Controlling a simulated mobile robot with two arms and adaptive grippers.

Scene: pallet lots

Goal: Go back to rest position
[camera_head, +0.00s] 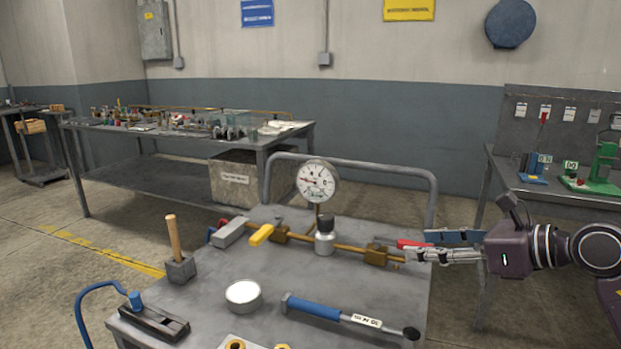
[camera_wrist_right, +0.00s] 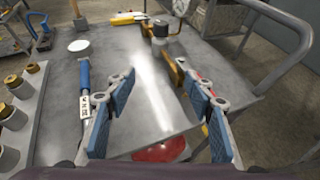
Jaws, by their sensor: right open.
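My right gripper (camera_head: 418,248) is open and comes in from the right, at the right end of the brass pipe (camera_head: 345,246) on the grey cart top. Its fingertips are near a red valve handle (camera_head: 408,243); contact cannot be told. In the right wrist view the gripper (camera_wrist_right: 158,80) has its blue-padded fingers spread apart, with nothing held between them. My left gripper is not in view.
The cart (camera_head: 215,290) carries a pressure gauge (camera_head: 318,181), a yellow-handled valve (camera_head: 262,235), a blue torque wrench (camera_head: 318,307), a white dish (camera_head: 243,295) and a wooden-handled mallet (camera_head: 174,240). A tube rail (camera_head: 350,164) rises behind. A bench (camera_head: 500,190) stands right.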

